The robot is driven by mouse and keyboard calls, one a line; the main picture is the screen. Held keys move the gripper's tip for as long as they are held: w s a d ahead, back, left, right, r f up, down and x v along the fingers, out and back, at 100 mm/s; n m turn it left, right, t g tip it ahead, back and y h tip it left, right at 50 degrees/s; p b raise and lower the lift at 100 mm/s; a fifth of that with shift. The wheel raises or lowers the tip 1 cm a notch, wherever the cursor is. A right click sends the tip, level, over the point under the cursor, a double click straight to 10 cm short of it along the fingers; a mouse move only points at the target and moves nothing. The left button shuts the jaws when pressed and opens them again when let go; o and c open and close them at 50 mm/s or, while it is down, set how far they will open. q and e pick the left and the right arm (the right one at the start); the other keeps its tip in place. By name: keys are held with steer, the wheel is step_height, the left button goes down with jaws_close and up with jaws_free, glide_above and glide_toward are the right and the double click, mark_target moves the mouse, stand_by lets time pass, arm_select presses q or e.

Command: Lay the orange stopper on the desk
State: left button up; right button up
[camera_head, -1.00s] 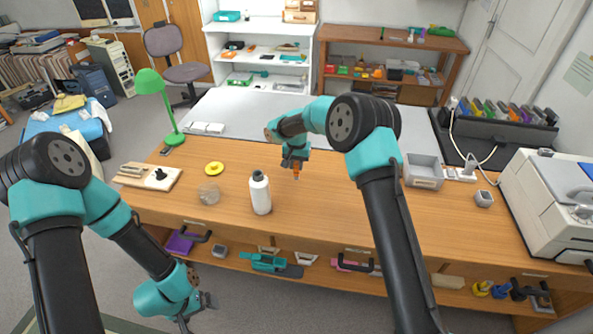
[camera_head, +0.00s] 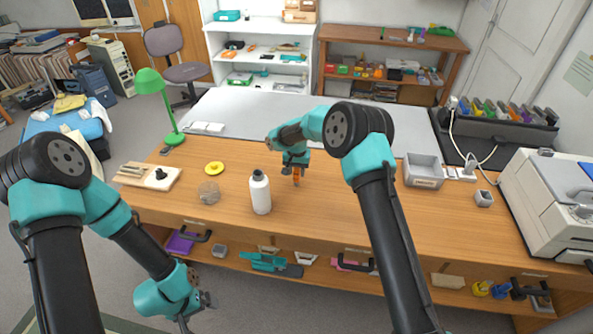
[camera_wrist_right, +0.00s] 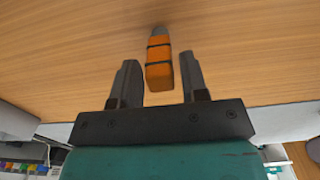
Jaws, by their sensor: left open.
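The orange stopper (camera_head: 296,181) is at the middle of the wooden desk (camera_head: 340,205), right of the white bottle. It seems to touch the desk; I cannot tell whether it lies flat or is tilted. In the right wrist view the stopper (camera_wrist_right: 159,63) shows dark bands and a grey far end. My right gripper (camera_head: 295,172) is just above it, and its fingers (camera_wrist_right: 158,80) stand apart on either side with narrow gaps to the stopper. My left gripper (camera_head: 197,312) is open and empty, low in front of the desk, far from the stopper.
A white bottle (camera_head: 260,193) stands close to the left of the stopper. A clear glass (camera_head: 209,192), a yellow disc (camera_head: 214,168) and a wooden board (camera_head: 148,176) are further left. A grey tray (camera_head: 423,171) is at the right. The desk right of the stopper is clear.

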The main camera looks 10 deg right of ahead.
steer(key=shift+o, duration=0.7)
steer(key=shift+r, duration=0.15)
step_height(320, 180, up, 12)
